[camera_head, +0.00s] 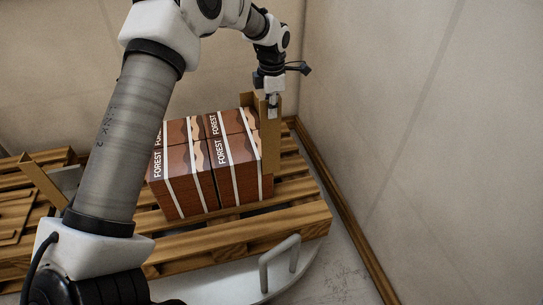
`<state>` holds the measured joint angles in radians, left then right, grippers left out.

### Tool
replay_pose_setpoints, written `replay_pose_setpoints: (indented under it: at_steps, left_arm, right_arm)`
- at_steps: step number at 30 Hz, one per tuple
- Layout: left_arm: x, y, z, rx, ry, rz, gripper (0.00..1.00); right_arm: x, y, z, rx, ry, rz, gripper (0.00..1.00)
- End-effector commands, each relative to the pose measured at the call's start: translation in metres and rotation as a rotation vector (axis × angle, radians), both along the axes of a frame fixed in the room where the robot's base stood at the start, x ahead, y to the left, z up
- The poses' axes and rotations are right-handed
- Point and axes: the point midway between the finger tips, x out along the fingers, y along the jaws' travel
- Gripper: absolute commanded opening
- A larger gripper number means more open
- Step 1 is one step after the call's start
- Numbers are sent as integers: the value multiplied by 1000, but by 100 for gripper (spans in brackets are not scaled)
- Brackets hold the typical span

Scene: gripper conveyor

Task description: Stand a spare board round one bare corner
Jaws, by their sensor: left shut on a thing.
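A block of brown FOREST cartons (185,190) with white stripes sits on a wooden pallet (235,243). My left gripper (272,100) is above the far right corner of the block, pointing down. It is shut on the upper part of a tan angled corner board (270,138). The board is upright, one side at the back of the cartons and the other along their right side. I cannot tell whether it touches the cartons. My right gripper is not in view.
A second tan board (42,181) slants at the left, near a grey part partly hidden by my arm. More wooden slats (14,215) lie at the left edge. A wall (420,120) with a brown skirting (345,225) rises close on the right.

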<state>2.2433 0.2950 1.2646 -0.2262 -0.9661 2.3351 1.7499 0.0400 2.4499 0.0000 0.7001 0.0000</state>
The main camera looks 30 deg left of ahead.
Motion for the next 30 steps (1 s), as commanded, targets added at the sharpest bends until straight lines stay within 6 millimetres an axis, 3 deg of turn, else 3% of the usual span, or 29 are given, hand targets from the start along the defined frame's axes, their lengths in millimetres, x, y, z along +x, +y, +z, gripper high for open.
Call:
replay_pose_setpoints:
  at_steps: [3,15,30]
  left_arm:
    - [0,0,-28,-1,2,0,0]
    - [-1,0,-109,0,1,-1,0]
    - [0,0,-171,0,0,-1,0]
  right_arm:
    - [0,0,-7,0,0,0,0]
    - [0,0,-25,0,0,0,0]
    - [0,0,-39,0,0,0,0]
